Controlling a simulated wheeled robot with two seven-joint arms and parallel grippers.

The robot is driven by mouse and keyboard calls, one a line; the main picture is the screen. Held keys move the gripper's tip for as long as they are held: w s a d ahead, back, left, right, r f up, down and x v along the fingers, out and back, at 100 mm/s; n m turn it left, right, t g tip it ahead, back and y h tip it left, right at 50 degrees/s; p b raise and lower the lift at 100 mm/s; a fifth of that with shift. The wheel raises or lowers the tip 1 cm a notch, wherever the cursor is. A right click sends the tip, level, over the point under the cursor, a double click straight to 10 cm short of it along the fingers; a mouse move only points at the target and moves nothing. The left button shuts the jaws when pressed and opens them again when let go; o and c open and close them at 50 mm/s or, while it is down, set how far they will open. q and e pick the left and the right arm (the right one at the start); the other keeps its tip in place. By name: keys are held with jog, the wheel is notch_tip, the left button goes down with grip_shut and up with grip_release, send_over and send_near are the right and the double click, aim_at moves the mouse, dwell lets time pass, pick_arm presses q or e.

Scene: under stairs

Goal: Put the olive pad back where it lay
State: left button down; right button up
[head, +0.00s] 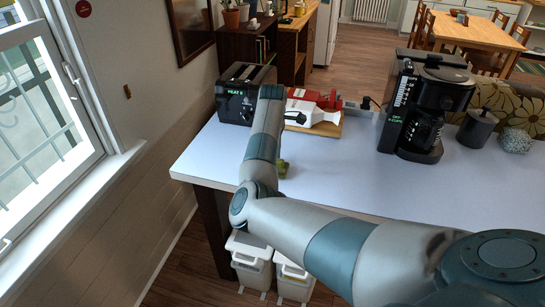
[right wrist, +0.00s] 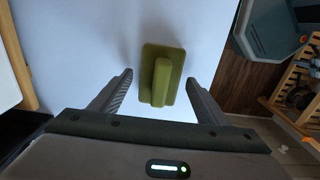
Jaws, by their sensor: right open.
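The olive pad (right wrist: 148,60), a flat green plate with a raised grip bar, shows in the right wrist view against the pale counter top. In the head view a small green part of it (head: 283,168) shows beside my forearm, near the counter's front edge; the rest is hidden. My right gripper (right wrist: 160,78) is open, with one finger on each side of the pad and a gap to both. I cannot tell how far the fingertips are above the counter. In the head view my right arm hides the gripper. My left gripper is not in view.
The counter (head: 330,178) holds a black toaster (head: 238,97), a wooden board (head: 327,128) with red and white items, a coffee maker (head: 425,105) and a dark canister (head: 477,128). White bins (head: 250,262) stand below. The counter's middle is clear.

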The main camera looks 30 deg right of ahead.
jog(key=shift+r, duration=0.15)
notch_tip(320, 180, up, 10)
jog(key=b, duration=0.4)
jog(key=shift+r+b, duration=0.35)
jog(key=shift+r, duration=0.5)
jog(key=shift+d, duration=0.1)
